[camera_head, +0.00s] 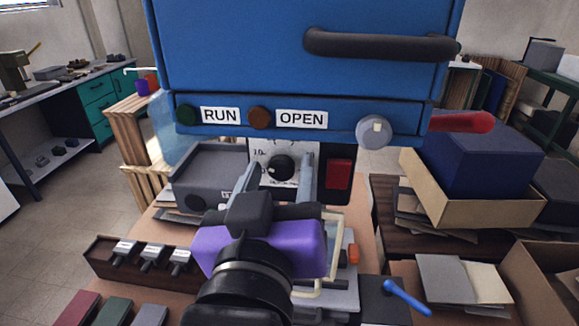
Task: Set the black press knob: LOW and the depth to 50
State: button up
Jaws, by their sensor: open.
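The black press knob (281,168) is a small round knob on a white dial plate (258,152) on the front of the blue machine. Part of the dial scale is hidden by my arm, and its markings are too small to read surely. My gripper (281,170) is open, with its two grey fingers pointing at the dial, one on each side of the knob in this view. I cannot tell whether they touch it. A grey-white round knob (373,131) sits at the right of the machine's label strip. No depth setting can be read.
A red square button (339,173) is right of the dial. A red-ended lever (466,122) sticks out at the right. A grey box (208,176) stands left of the dial. A tray of stamps (105,262) and a blue-handled tool (405,296) lie nearer.

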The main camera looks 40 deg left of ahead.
jog(key=shift+w, duration=0.1)
grip_shut()
jog(key=shift+m, duration=0.3)
